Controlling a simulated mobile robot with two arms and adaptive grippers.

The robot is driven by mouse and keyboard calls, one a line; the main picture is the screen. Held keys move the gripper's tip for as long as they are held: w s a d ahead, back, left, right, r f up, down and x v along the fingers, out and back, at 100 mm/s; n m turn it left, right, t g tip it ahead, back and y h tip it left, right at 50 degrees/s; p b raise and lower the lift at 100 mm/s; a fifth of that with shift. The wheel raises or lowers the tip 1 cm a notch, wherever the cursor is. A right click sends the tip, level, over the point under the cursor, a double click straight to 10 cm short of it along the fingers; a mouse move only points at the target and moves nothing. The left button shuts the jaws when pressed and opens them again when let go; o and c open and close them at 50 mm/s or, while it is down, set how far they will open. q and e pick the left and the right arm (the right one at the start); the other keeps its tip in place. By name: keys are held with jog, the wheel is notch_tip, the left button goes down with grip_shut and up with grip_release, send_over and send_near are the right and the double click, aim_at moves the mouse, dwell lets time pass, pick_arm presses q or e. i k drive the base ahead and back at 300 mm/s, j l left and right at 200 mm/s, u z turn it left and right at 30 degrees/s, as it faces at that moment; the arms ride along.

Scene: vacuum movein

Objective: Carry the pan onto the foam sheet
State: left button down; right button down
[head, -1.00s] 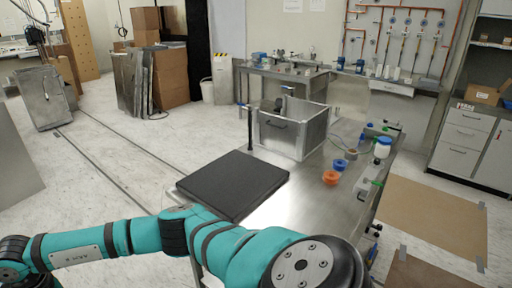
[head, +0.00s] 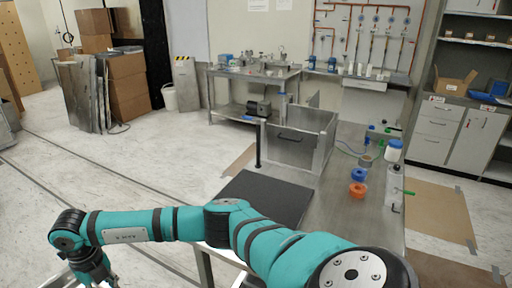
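A black flat slab, the foam sheet (head: 265,200), lies on the near end of the steel workbench, partly hidden by my arm. An open square steel box with a dark handle (head: 287,148) stands behind it on the bench. I cannot tell whether this is the pan; no other clear pan shows. My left gripper (head: 95,272) hangs at the lower left, away from the bench, with its fingertips cut off or unclear. A pale metal edge (head: 62,281) shows beside it; I cannot tell whether it is held. My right gripper is out of view.
An orange ring (head: 357,190), a blue ring (head: 359,174) and a white jar (head: 394,150) sit on the bench's right side. A black post (head: 258,150) stands by the box. A second steel table (head: 255,80) is behind. Floor to the left is open.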

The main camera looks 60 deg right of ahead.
aim_at(258, 204)
jog(key=i+z, duration=0.3)
jog(key=i, duration=0.25)
jog(key=i+z, duration=0.35)
jog(key=i, duration=0.15)
jog(key=i+z, duration=0.2)
jog(key=z, duration=0.25)
jog(key=i+j+z, duration=0.1)
jog(key=z, duration=1.65)
jog(key=i+j, duration=0.05)
jog(key=j, duration=0.05)
